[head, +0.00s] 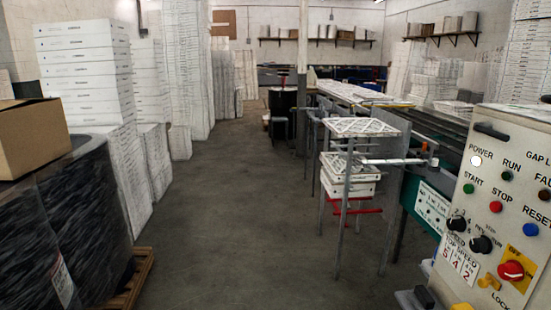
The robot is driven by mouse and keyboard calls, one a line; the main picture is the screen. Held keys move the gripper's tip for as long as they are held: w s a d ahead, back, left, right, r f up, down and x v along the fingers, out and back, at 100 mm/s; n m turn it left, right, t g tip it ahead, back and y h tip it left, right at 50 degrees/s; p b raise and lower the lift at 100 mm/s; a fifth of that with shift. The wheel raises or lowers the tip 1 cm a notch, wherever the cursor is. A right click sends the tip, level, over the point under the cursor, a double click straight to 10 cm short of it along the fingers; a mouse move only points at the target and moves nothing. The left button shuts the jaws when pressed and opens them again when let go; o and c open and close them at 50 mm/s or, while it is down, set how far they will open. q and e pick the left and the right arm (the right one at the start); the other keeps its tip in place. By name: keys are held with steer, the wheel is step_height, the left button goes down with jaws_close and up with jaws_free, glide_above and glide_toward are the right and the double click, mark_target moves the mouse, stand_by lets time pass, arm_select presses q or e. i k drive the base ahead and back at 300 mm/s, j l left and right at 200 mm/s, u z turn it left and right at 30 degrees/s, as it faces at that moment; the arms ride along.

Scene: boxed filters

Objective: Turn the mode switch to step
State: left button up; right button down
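The grey control panel (459,199) stands tilted at the right edge of the head view. On its lower part is a black mode switch knob (481,244), with small labels above it that appear to read STEP and RUN. Which mark its pointer faces is too small to tell. A second black knob (457,223), beside a number scale and above the SPEED label, sits to its upper left. Neither of my grippers can be made out in this view. A grey and black part at the bottom edge below the panel is cut off and unclear.
A red emergency knob (511,270) on a yellow plate and a blue reset button (530,230) are right of the switch. A metal stand (346,210) holds white filters left of the panel. Stacked boxes (88,75) line the left; the middle floor (230,200) is clear.

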mark_target(481, 243)
steer(key=z, duration=1.3)
